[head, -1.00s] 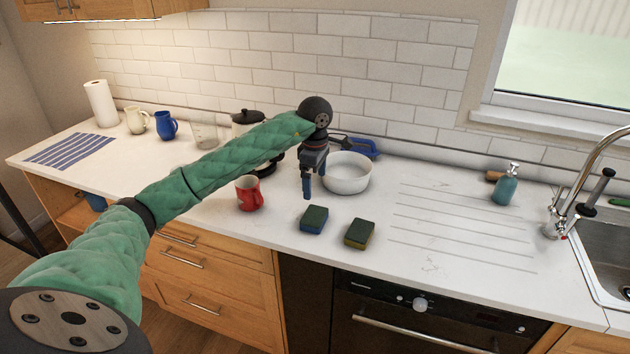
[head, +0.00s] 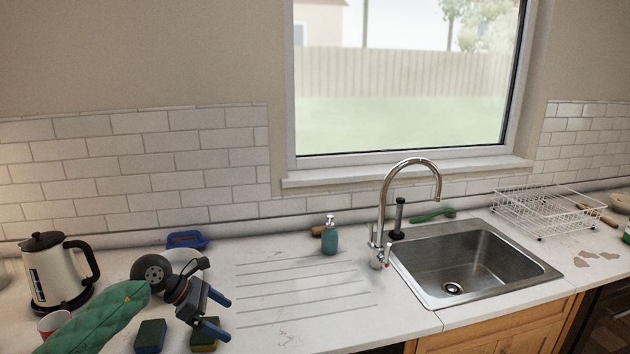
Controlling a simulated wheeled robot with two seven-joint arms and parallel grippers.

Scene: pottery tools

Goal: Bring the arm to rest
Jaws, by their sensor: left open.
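My left arm comes in from the lower left in its green padded sleeve. My left gripper (head: 222,316) is open and empty, with two blue fingertips spread, over the counter. It hangs just above and partly in front of a sponge (head: 203,347). A second sponge (head: 150,336) lies to its left. The white bowl (head: 178,258) is mostly hidden behind the gripper's wrist. A red mug (head: 52,323) is partly hidden behind the arm. My right gripper is not in view.
A kettle (head: 55,272) stands at the left. A soap bottle (head: 330,237) stands behind the grooved drainer. The sink (head: 470,262) with its tall tap (head: 384,205) is right of centre, a wire dish rack (head: 548,209) beyond it. The grooved counter (head: 300,290) right of the gripper is clear.

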